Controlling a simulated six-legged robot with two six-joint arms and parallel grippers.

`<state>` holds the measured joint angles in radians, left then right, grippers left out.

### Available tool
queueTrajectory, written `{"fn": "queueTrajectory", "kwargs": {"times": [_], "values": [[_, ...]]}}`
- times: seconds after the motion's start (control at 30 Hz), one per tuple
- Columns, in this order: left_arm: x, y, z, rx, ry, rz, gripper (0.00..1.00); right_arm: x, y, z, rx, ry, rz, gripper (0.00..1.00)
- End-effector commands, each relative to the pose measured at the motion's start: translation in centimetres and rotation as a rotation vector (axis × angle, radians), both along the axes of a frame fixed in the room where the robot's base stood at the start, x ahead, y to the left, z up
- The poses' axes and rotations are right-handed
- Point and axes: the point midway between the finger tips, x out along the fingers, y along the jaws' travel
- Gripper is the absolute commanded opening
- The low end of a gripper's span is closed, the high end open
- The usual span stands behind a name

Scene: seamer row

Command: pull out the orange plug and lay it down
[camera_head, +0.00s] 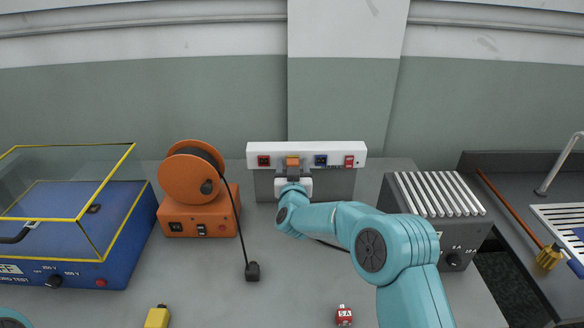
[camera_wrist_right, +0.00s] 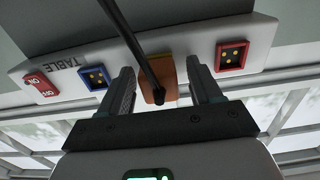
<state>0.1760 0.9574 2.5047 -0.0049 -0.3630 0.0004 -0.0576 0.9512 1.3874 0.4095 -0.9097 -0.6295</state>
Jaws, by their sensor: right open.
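The orange plug (camera_head: 292,161) sits in the white socket strip (camera_head: 340,149) at the back of the bench, between a red socket and a blue socket. In the right wrist view the plug (camera_wrist_right: 169,68) shows with its black cable (camera_wrist_right: 140,48) running from it towards the camera. My right gripper (camera_head: 293,176) is at the plug. Its two fingers stand open, one on each side of the plug, with a gap visible at each side. My left gripper is not in view.
An orange cable reel (camera_head: 188,178) and a blue tester with a clear yellow-edged cover (camera_head: 80,240) stand left. A ribbed grey box (camera_head: 455,236) stands right. Bench between is clear.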

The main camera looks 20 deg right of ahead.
Motion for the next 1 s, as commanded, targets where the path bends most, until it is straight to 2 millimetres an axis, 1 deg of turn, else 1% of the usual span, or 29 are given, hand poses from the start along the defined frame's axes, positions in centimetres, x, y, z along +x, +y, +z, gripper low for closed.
{"fn": "queueTrajectory", "kwargs": {"times": [0.27,0.53,0.77,0.87,0.9,0.97,1.0], "values": [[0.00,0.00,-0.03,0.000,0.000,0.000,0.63,0.00,-0.01,0.00,0.000,0.000,0.000,0.64],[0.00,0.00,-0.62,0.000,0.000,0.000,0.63,0.00,-0.01,-0.11,0.000,0.000,0.000,0.64],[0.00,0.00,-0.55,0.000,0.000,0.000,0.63,-0.01,-0.02,0.00,0.000,0.000,0.000,0.64],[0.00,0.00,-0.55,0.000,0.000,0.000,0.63,-0.01,-0.02,0.01,0.000,0.000,0.000,0.35],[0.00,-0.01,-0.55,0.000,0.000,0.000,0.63,-0.01,-0.02,0.00,0.000,0.000,0.000,0.21],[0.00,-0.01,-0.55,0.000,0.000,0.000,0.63,-0.01,-0.02,0.01,0.000,0.000,0.000,0.02],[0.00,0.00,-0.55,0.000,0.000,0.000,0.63,-0.01,-0.03,0.04,0.000,-0.001,0.000,0.00]]}}
